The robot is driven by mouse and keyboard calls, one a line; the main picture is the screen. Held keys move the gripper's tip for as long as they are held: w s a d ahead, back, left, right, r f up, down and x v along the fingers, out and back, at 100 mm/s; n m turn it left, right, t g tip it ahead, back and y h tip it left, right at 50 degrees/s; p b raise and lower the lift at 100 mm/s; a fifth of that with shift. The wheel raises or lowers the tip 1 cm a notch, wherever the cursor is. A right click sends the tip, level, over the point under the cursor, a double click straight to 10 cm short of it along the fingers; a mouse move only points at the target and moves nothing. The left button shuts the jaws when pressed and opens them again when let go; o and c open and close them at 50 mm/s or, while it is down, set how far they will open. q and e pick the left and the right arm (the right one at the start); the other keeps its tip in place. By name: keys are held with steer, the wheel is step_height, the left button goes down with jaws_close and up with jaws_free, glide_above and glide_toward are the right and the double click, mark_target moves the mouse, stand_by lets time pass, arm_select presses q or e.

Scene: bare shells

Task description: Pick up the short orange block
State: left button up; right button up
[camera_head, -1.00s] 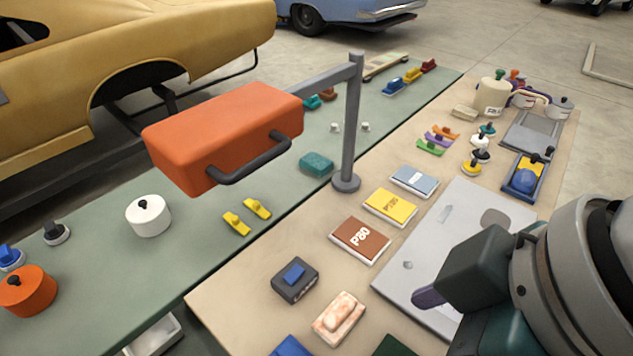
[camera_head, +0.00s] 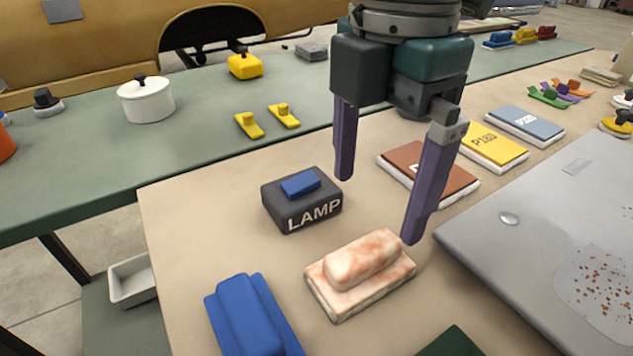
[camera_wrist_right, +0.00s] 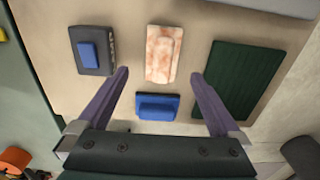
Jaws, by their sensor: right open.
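No plain orange block stands out near my gripper. The nearest match is a short block marbled orange and white (camera_head: 361,272), a rounded bar on a flat base, lying on the tan table. It also shows in the right wrist view (camera_wrist_right: 159,55), between and beyond the fingertips. My right gripper (camera_head: 378,209) is open and empty, its two purple fingers pointing down above the table near this block. The fingertips also frame the right wrist view (camera_wrist_right: 160,74). My left gripper is not in view.
Around the marbled block are a dark LAMP block (camera_head: 302,204), a blue block (camera_head: 248,318), a dark green block (camera_head: 452,343) and a brown book-like block (camera_head: 440,177). A grey plate (camera_head: 490,235) lies right. A green table (camera_head: 190,150) holds a white pot (camera_head: 146,101).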

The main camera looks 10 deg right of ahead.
mark_target(369, 247)
step_height(369, 247, down, 4)
steer(key=shift+f, duration=0.2)
steer(key=f, duration=0.1)
steer(key=f+b, duration=0.1)
steer(key=f, duration=0.3)
steer(key=shift+s, duration=0.25)
steer(key=shift+c, duration=0.4)
steer(key=c, duration=1.2)
steer(key=shift+c, duration=0.2)
step_height(369, 247, up, 20)
steer(key=p, duration=0.4)
